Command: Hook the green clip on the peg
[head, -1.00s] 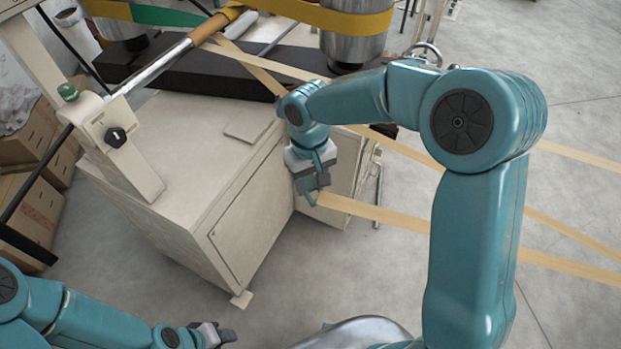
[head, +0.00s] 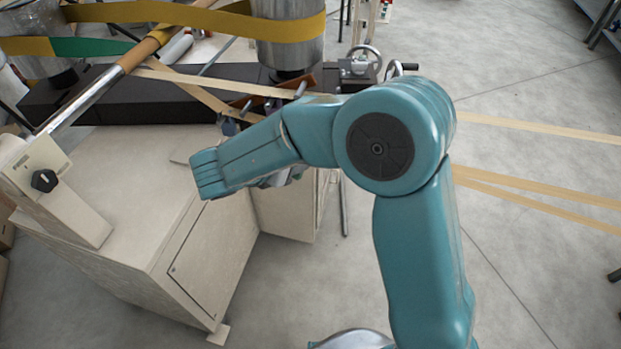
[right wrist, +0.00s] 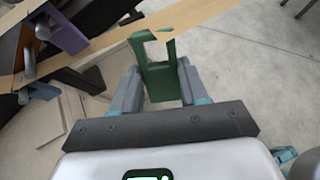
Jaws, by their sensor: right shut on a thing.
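The green clip (right wrist: 160,82) is between the fingers of my right gripper (right wrist: 157,88), which is shut on it; its notched end points away from the gripper. In the head view my right wrist hides the gripper and clip. Metal pegs (right wrist: 28,65) stick out at the left of the right wrist view, apart from the clip. The pegs also show in the head view (head: 245,108), on a reddish-brown bar. I cannot tell which peg is meant. A purple-blue piece (right wrist: 66,36) is by the pegs. My left gripper is out of view.
Tan paper strips (head: 540,127) run across to the right; one strip (right wrist: 120,36) passes behind the clip. A beige cabinet (head: 120,180) stands at left. A steel cylinder with a yellow belt (head: 290,25) stands behind the pegs. Open floor lies at right.

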